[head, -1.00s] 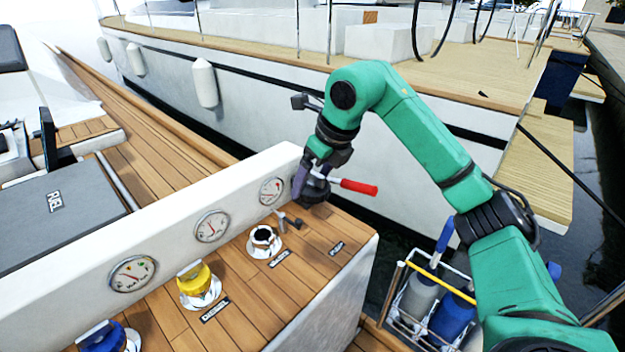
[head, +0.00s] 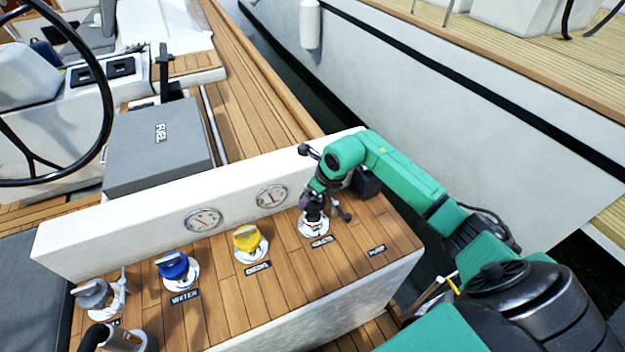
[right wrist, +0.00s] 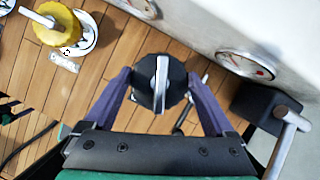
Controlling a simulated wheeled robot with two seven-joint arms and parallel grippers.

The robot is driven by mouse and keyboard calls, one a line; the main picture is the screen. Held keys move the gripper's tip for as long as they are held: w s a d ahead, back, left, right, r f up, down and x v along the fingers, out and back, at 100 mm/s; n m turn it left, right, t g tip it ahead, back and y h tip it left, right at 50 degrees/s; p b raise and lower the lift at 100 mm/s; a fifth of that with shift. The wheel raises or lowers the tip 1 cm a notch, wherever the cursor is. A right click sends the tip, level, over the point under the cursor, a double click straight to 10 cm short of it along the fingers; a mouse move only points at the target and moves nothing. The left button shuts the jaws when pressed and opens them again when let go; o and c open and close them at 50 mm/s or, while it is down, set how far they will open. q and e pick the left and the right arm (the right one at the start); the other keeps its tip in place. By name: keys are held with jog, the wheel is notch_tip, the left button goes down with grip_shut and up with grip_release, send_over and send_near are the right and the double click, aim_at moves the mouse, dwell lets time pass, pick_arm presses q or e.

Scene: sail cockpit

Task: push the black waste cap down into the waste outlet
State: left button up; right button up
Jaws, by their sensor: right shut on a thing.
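The black waste cap (right wrist: 160,82), round with a raised grey grip bar, sits between the two purple fingers of my right gripper (right wrist: 159,88) in the right wrist view. The fingers are shut on its sides. In the head view the right gripper (head: 314,203) points down over the white-ringed waste outlet (head: 313,231), beside the waste label (head: 321,241). The cap is at the outlet's mouth, largely covering the opening. Whether it is seated or slightly above the ring cannot be told. My left gripper is not in view.
A yellow diesel cap (head: 248,238) and a blue water cap (head: 173,266) stand to the left on the wooden deck. A small dark tool (head: 343,212) lies just right of the outlet. A dark block (head: 367,182) stands behind it, near the white gauge wall (head: 110,228).

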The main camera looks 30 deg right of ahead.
aim_at(313, 205)
notch_tip(313, 205, down, 5)
jog(key=b, duration=0.3)
jog(key=shift+w+d, duration=0.1)
jog(key=shift+f, duration=0.1)
dwell(1.0)
jog(key=shift+f+b, duration=0.55)
jog(key=shift+b, duration=0.2)
jog(key=o, duration=1.2)
